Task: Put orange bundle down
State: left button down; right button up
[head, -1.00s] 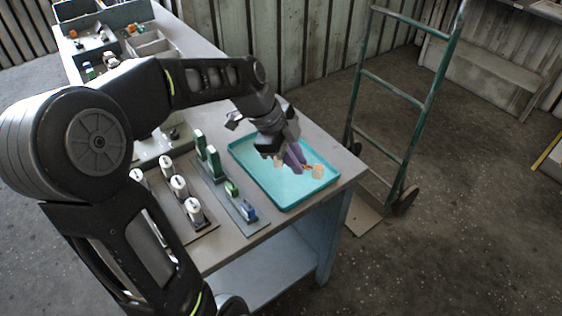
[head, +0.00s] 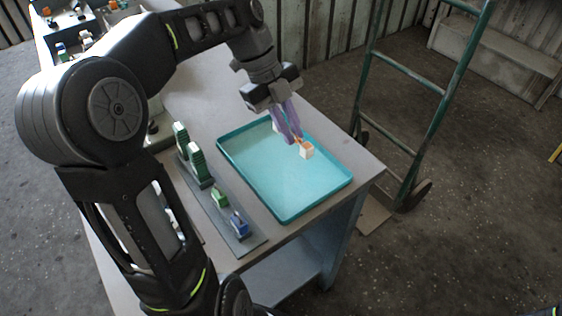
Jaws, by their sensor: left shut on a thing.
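The orange bundle (head: 306,151) shows as a pale orange-white block with a short orange part at the tips of my left gripper (head: 297,140). The gripper's purple fingers point down and are shut on it. The fingers hide part of the bundle, and a pale bit shows on their left side. The gripper is over the far part of the turquoise tray (head: 256,190). I cannot tell whether the bundle touches the tray floor. The tray is otherwise empty. My right gripper is out of view.
Bins (head: 85,25) with small parts stand at the far left. A green hand truck (head: 405,140) stands beyond the table's right edge.

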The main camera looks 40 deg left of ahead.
pick_arm(q)
jog(key=shift+w+a+f, duration=0.1)
jog(key=shift+w+f, duration=0.05)
jog(key=shift+f, duration=0.1)
jog(key=shift+r, duration=0.1)
send_over(295, 174)
jog(key=a, duration=0.2)
jog(key=shift+d+f, duration=0.15)
jog(key=shift+f, duration=1.45)
jog(key=shift+d+f, duration=0.1)
jog(key=shift+f, duration=1.5)
jog(key=shift+f+p, duration=0.45)
jog(key=shift+f, duration=1.45)
jog(key=shift+f, duration=0.1)
